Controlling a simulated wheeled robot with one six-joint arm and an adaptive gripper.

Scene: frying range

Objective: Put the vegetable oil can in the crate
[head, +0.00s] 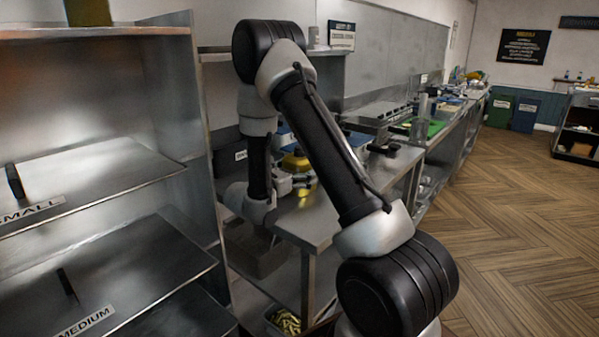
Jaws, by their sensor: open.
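My arm reaches over a steel table (317,222), and my gripper (303,182) is open above it, pointing right and small in the head view. A yellow object (294,162) stands right behind my gripper and is partly covered by it. It may be the vegetable oil can, but no label is readable. I cannot tell whether the fingers touch it. A brown-grey open box (262,258), perhaps the crate, sits low beneath the table and is partly hidden by my arm and the table.
Steel shelves marked SMALL and MEDIUM (95,318) stand at the left. A bin with yellow items (284,320) is low at the front. A long counter with a green board (428,128) runs back. The wooden floor (510,220) at the right is clear.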

